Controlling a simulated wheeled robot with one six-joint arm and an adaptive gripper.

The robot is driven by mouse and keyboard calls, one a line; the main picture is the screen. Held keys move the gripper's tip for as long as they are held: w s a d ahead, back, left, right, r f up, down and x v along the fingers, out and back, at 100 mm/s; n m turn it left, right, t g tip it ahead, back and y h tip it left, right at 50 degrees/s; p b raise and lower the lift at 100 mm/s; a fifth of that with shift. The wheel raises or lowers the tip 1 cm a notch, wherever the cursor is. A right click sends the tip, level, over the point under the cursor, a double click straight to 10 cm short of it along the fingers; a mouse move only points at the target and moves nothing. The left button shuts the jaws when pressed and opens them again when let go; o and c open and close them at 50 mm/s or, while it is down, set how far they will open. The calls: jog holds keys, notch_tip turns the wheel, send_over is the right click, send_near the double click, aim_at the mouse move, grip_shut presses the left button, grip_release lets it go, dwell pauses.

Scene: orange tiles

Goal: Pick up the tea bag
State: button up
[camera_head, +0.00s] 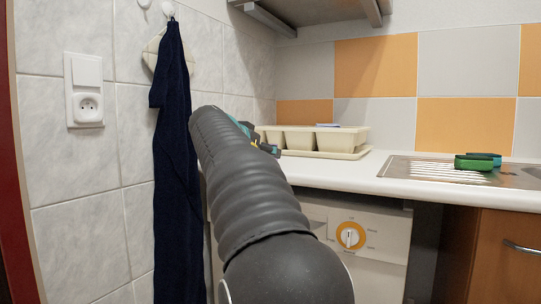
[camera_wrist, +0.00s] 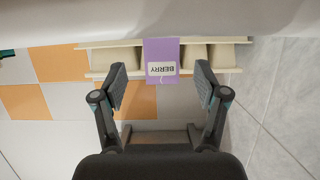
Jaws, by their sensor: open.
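The tea bag is a flat purple packet with a white "BERRY" label (camera_wrist: 161,54). In the wrist view, which is upside down, it lies across the cream rack (camera_wrist: 110,59). In the head view a small bluish-purple edge, likely the tea bag (camera_head: 328,125), shows on top of the rack (camera_head: 300,141). My gripper (camera_wrist: 161,83) is open, its two dark fingers apart, with the packet between them in the picture. No contact with the packet is visible. In the head view my arm hides most of the gripper.
The rack stands on the white counter (camera_head: 345,177) near the tiled corner. A dark towel (camera_head: 176,190) hangs at the left. A shelf (camera_head: 310,12) is overhead. Counter between rack and sink is clear.

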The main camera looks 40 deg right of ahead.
jog(key=x, duration=0.5)
jog(key=shift+w, duration=0.15)
jog(key=c, duration=0.9)
jog(key=shift+o, duration=0.2)
jog(key=shift+r, duration=0.15)
notch_tip(320, 180, up, 4)
jog(key=shift+f+p, duration=0.15)
jog(key=shift+p, duration=0.7)
jog(key=s+a+r, duration=0.1)
jog(key=s+r, duration=0.6)
jog(key=s, duration=0.4)
jog(key=shift+s, duration=0.35)
